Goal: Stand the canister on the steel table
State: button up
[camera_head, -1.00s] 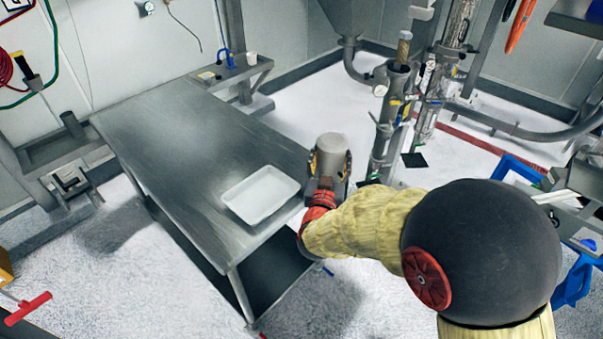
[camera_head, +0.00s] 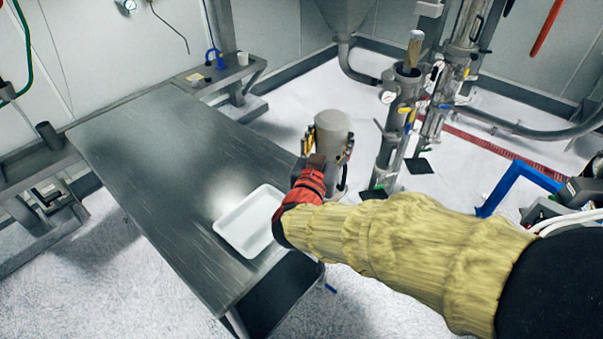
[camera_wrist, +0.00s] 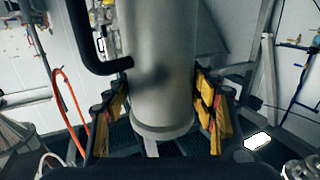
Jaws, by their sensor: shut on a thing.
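The grey metal canister (camera_head: 332,127) is upright between the fingers of my gripper (camera_head: 328,148), near the right edge of the steel table (camera_head: 150,135). In the wrist view the canister (camera_wrist: 160,70) fills the middle, with a dark handle on its left side. The yellow-padded fingers of my gripper (camera_wrist: 162,108) stand on both sides of it, shut on it. The canister looks held up off the tabletop. Its base is hidden behind my gripper in the head view.
A white tray (camera_head: 246,232) lies on the table's near right corner. The rest of the tabletop is bare. Steel pipework with valves (camera_head: 397,125) stands to the right of the canister.

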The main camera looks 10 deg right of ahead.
jog(key=w+a+f+b, duration=0.2)
jog(key=w+f+b, duration=0.5)
jog(key=w+f, duration=0.5)
jog(key=shift+w+a+f, duration=0.35)
jog(key=shift+w+a, duration=0.05)
jog(key=shift+w, duration=0.85)
jog(key=shift+f, duration=0.15)
jog(key=o, duration=1.6)
jog(key=shift+o, duration=0.2)
